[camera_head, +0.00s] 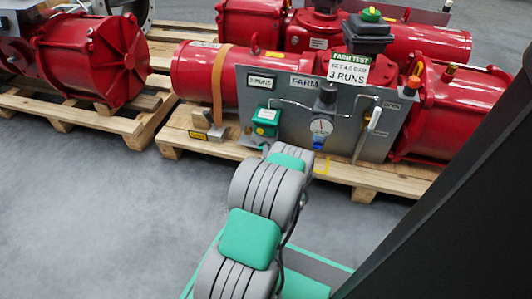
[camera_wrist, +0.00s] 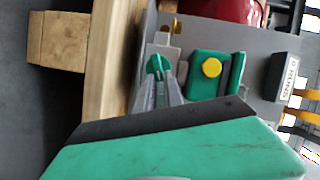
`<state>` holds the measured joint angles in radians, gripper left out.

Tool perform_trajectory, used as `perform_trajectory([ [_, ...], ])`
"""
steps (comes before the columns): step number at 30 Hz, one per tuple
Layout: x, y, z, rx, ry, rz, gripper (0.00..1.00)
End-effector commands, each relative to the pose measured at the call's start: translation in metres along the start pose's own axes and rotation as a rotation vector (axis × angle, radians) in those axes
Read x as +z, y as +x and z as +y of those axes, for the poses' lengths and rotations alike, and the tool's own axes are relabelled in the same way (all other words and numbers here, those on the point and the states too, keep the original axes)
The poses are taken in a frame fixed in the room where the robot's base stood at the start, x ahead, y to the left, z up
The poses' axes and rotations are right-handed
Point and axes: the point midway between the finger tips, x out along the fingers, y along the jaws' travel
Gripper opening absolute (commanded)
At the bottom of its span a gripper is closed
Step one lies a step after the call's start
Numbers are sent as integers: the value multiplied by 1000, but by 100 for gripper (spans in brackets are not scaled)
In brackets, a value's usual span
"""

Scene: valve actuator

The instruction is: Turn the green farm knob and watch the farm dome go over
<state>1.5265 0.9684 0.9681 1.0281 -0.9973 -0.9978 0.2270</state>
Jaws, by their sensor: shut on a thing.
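The green knob (camera_wrist: 159,64) shows in the wrist view, held between the grey fingertips of my gripper (camera_wrist: 165,80). Part of it is hidden by the fingers. In the head view my arm's end covers the gripper, below the green box on the grey FARM panel (camera_head: 290,82). That green box (camera_head: 265,121) bears a white label in the head view; a green box with a yellow round cap (camera_wrist: 212,68) stands beside the knob in the wrist view. The farm dome (camera_head: 371,14), green with some yellow, sits on a dark housing above the red actuator.
A FARM TEST sign (camera_head: 349,68) stands at the panel's top. A gauge (camera_head: 321,127) and a lever handle (camera_head: 375,118) are right of the green box. The panel and red cylinders rest on a wooden pallet (camera_head: 180,125). Another red actuator (camera_head: 95,58) stands left; floor between is clear.

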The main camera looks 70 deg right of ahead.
Motion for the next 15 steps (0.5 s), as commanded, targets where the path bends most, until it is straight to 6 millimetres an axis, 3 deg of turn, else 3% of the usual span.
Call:
perform_trajectory([
  [15, 2, 1, 9, -130, 314, -1, 0],
])
